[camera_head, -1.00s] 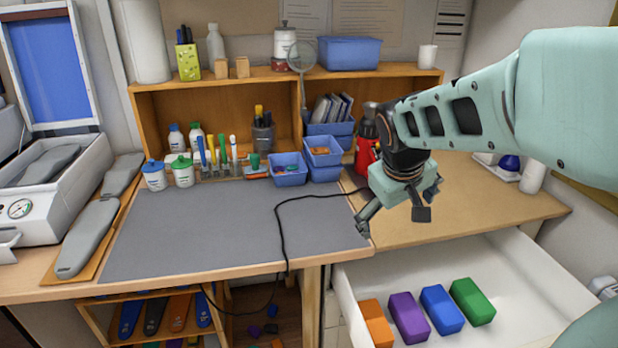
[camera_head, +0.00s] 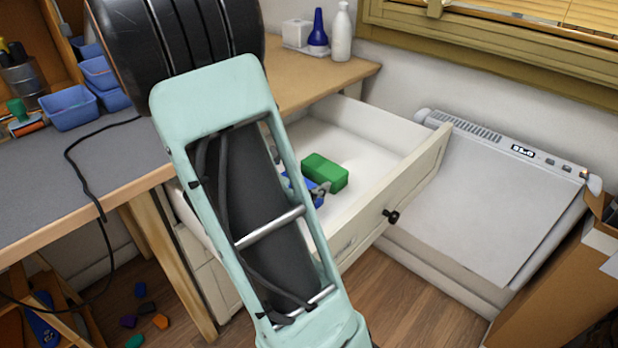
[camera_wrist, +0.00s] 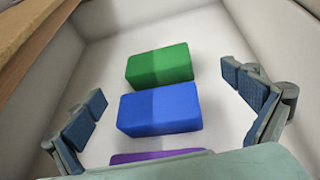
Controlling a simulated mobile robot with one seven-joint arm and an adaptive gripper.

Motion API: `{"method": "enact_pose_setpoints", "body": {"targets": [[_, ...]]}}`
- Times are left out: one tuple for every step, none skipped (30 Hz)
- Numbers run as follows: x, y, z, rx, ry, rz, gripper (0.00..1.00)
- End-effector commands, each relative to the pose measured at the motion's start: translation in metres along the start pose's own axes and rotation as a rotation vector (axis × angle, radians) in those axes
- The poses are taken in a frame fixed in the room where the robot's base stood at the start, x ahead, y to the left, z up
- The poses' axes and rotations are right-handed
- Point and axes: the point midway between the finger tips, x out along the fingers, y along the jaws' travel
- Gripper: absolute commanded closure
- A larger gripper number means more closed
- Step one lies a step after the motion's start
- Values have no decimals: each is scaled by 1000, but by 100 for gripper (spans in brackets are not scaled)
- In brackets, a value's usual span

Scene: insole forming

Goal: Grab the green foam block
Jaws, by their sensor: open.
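The green foam block (camera_head: 325,172) lies in the open white drawer (camera_head: 352,136). In the wrist view the green block (camera_wrist: 159,66) is just beyond the blue foam block (camera_wrist: 159,108), with a narrow gap. A purple block (camera_wrist: 160,155) shows partly at the bottom edge. My gripper (camera_wrist: 176,112) is open and empty above the drawer, its padded fingers spread to either side of the blue block. The green block lies farther ahead of the fingers. In the head view my arm hides most of the gripper; one finger (camera_head: 320,190) shows beside the green block.
The drawer's front panel (camera_head: 385,205) and walls surround the blocks. The table edge overhangs the drawer's back. A white heater (camera_head: 500,195) and a cardboard box (camera_head: 560,265) stand at right. Several small pieces lie on the floor.

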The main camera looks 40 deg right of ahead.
Motion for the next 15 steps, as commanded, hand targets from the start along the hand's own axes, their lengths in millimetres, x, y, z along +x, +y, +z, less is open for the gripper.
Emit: {"method": "enact_pose_setpoints", "body": {"targets": [[6,-1,-9,-37,-7,9,0],[7,0,-11,-53,-11,16,0],[9,1,-13,-69,-15,23,0],[12,1,-14,-76,-17,25,0],[16,2,-14,-81,-18,27,0],[22,2,-14,-84,-20,28,0],[27,2,-14,-84,-20,27,0],[32,2,-14,-84,-20,28,0],[38,2,-14,-83,-19,27,0],[43,3,-14,-83,-19,28,0],[48,3,-14,-82,-20,28,0],[53,3,-13,-81,-19,28,0],[56,4,-13,-81,-19,28,0],[59,4,-13,-82,-19,29,0],[61,4,-13,-81,-19,30,0]]}}
